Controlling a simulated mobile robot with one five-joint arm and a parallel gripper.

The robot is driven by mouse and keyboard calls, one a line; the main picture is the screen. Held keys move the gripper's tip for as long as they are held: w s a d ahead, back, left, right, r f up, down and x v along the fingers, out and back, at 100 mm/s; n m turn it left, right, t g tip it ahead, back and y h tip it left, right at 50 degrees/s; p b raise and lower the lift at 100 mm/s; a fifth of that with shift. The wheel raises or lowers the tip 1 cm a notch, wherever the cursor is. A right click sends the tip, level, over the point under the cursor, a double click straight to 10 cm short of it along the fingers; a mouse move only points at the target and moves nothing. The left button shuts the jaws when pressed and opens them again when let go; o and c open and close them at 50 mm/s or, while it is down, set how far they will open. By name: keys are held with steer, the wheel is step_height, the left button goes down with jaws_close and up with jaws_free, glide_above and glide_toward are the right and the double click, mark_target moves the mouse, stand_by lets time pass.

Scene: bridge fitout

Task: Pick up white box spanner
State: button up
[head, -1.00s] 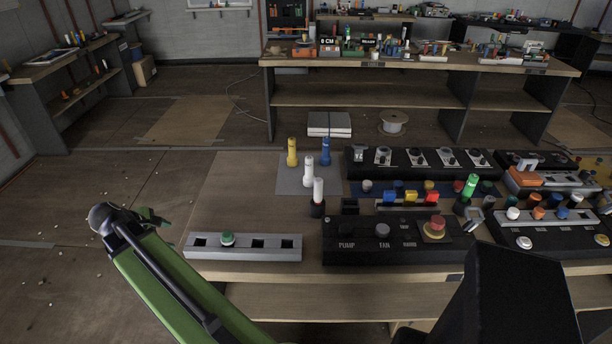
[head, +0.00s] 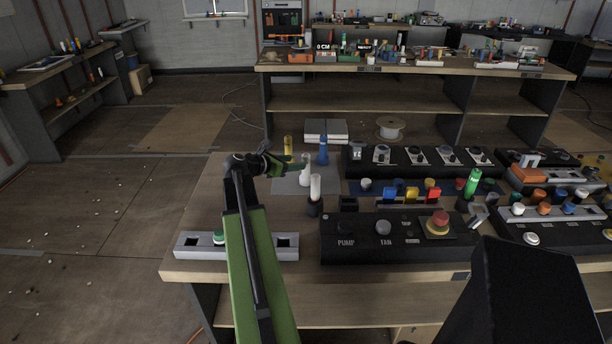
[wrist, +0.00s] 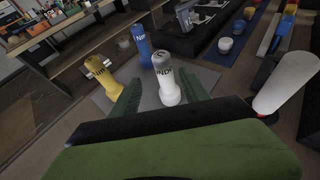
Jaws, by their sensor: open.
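The white box spanner (head: 305,170) stands upright on a grey mat (head: 290,184) on the bench. In the wrist view the white box spanner (wrist: 166,80) stands ahead, between the lines of my two green fingers. My gripper (head: 290,167) is open and just left of the spanner in the head view. In the wrist view my gripper (wrist: 160,98) has its fingers spread to either side of the spanner's lower part, and contact cannot be told. A yellow spanner (wrist: 100,73) and a blue spanner (wrist: 142,46) stand on the same mat.
A white-topped cylinder in a black holder (head: 315,188) stands close in front of the spanner; it shows large at the wrist view's right (wrist: 285,85). A black panel (head: 390,237) lies to the right. The bench's left part is mostly clear.

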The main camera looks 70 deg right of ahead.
steer(key=b+x, duration=0.1)
steer(key=x, duration=0.3)
steer(key=shift+d+f, duration=0.1)
steer(key=shift+d, duration=0.05)
steer(key=b+x, duration=0.2)
steer(key=x, duration=0.3)
steer(key=shift+s, duration=0.3)
steer(key=shift+c, duration=0.3)
jaws_close()
